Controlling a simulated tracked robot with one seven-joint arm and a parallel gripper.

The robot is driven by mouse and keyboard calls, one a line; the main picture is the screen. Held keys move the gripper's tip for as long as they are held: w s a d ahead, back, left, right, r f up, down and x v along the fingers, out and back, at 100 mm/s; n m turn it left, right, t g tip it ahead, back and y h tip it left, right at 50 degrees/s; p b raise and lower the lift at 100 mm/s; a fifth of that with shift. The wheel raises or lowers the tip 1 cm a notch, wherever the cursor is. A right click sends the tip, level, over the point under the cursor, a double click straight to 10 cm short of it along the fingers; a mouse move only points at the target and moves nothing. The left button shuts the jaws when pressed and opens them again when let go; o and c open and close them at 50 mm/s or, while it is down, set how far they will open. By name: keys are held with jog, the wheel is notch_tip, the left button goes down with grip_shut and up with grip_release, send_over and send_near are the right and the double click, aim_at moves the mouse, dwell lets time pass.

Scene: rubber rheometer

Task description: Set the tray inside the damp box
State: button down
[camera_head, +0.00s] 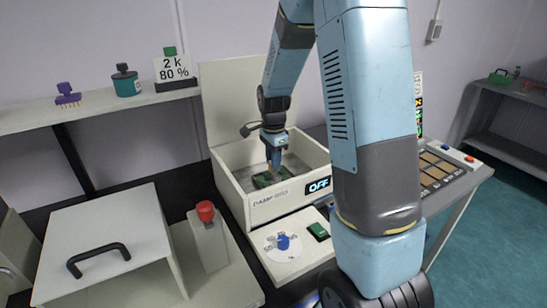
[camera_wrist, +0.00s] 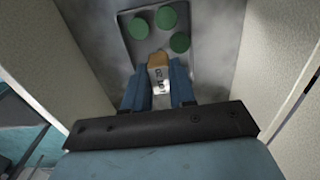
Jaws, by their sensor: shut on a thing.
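The damp box (camera_head: 288,196) is a cream box with its lid (camera_head: 238,85) raised at the back and an OFF display on its front. My gripper (camera_head: 274,168) reaches down inside its walls. In the wrist view my gripper (camera_wrist: 159,90) is shut on the tan, labelled handle of the tray (camera_wrist: 152,42). The tray is grey and carries three round green discs (camera_wrist: 180,42). In the head view the discs show low inside the box, behind the front wall. Whether the tray touches the box floor I cannot tell.
A dial panel (camera_head: 284,243) with a blue knob and a green switch stands before the box. A red-topped post (camera_head: 206,212) and a white cabinet with a black handle (camera_head: 98,258) are at left. A shelf (camera_head: 105,107) holds a stamp, a jar and a "2 k 80 %" sign.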

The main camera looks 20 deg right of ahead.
jog(key=c, duration=0.8)
grip_release()
jog(key=shift+c, duration=0.2)
jog(key=shift+r, duration=2.95)
jog(key=shift+r, duration=0.1)
jog(key=shift+s+r, duration=0.2)
jog(key=shift+r, duration=0.1)
jog(key=s+r+n+t, duration=0.2)
jog(key=s+r+n, duration=0.6)
jog(key=s, duration=0.5)
jog(key=s+r+n+t, duration=0.3)
jog(key=s+r+n, duration=0.4)
jog(key=s, duration=0.6)
jog(key=shift+s+r+n+t, duration=0.2)
jog(key=shift+r+n+t, duration=0.15)
jog(key=shift+r, duration=0.6)
